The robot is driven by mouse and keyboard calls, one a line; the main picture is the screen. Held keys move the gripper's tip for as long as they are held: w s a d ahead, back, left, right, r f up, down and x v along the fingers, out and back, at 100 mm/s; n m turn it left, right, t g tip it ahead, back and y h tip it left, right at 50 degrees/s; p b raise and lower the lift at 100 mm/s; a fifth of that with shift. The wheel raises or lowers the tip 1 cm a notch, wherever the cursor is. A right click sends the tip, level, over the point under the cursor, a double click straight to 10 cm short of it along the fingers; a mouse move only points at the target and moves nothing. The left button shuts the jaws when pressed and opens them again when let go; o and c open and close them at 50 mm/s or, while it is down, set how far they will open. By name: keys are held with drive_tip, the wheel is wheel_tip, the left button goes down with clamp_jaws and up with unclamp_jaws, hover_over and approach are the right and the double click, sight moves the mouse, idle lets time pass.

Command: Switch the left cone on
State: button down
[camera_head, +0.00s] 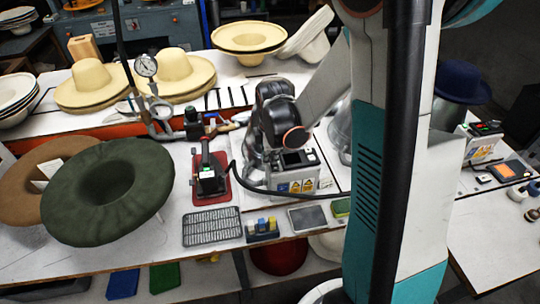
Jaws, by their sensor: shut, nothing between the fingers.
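The left cone (252,160) is a silvery metal piece left of the middle, partly hidden behind my wrist. Its control box (299,182) is at its front right, with a dark panel on top and yellow and blue warning labels on the front. Whether its switch is on or off is too small to tell. My gripper (273,122) is a dark shape at the end of my arm, over the cone and behind the box in the picture. It is shut and empty. Its fingertips are not clear, and I cannot tell if they touch anything.
A red-based iron-like device (210,180) stands left of the box, with a black hose near. A green hat (110,190) and a brown hat (40,180) fill the left. A grey mat (212,226) lies in front. Another cone, with a blue hat (461,82), is at right.

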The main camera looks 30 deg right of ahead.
drive_tip(key=shift+w+f+g+b, duration=0.2)
drive_tip(key=shift+f+g+b, duration=0.2)
drive_tip(key=shift+g+b, duration=0.1)
drive_tip(key=shift+s+r, duration=0.1)
drive_tip(key=shift+s, duration=0.1)
drive_tip(key=shift+s+a, duration=0.2)
drive_tip(key=shift+s, duration=0.45)
drive_tip(key=shift+r, duration=0.1)
drive_tip(key=shift+a+r, duration=0.1)
drive_tip(key=shift+r, duration=0.15)
wheel_tip(320, 180, up, 13)
drive_tip(key=s+p, duration=0.1)
drive_tip(key=p, duration=0.3)
drive_tip(key=shift+s+a+r+p, duration=0.15)
drive_tip(key=shift+s+p, duration=0.25)
